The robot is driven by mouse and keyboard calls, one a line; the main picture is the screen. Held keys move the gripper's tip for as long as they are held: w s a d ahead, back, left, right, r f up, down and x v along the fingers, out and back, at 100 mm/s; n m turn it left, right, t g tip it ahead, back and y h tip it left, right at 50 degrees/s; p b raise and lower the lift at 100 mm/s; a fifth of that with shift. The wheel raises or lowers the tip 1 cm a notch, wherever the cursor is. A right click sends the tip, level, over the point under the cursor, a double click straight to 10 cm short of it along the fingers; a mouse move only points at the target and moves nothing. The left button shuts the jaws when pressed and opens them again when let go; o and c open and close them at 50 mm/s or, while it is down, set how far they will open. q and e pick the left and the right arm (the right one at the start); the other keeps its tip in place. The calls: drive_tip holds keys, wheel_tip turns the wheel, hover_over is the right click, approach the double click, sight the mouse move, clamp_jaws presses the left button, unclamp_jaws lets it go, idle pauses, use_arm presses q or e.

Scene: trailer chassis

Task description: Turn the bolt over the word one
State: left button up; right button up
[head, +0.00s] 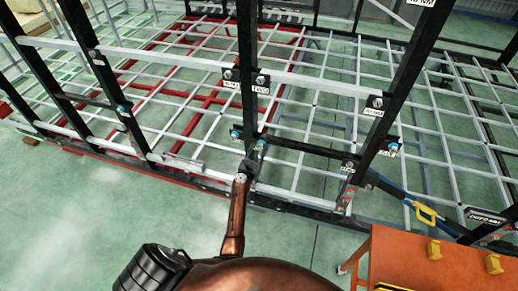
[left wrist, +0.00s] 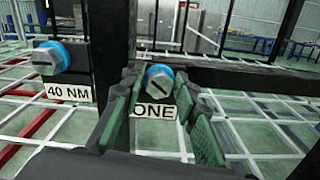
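In the left wrist view, a grey slotted bolt head with a blue collar (left wrist: 160,78) sits on a black frame bar, directly above a white label reading ONE (left wrist: 154,111). My left gripper (left wrist: 157,84) has its green-padded fingers apart, one on each side of this bolt. Gaps show between the pads and the bolt, and nothing is gripped. In the head view, my left gripper (head: 251,164) is small and dark at the black post, at the end of my copper-coloured arm. The bolt is hard to make out there. My right gripper is not in view.
A similar blue-collared bolt (left wrist: 54,57) sits to the left above a 40 NM label (left wrist: 66,92). Black posts and white bars of the chassis surround the gripper. An orange table (head: 430,262) with yellow blocks stands at lower right in the head view.

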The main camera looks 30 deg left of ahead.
use_arm(q)
drive_tip(key=shift+o, duration=1.1)
drive_tip(key=shift+f, duration=0.25)
drive_tip(key=shift+s, duration=0.15)
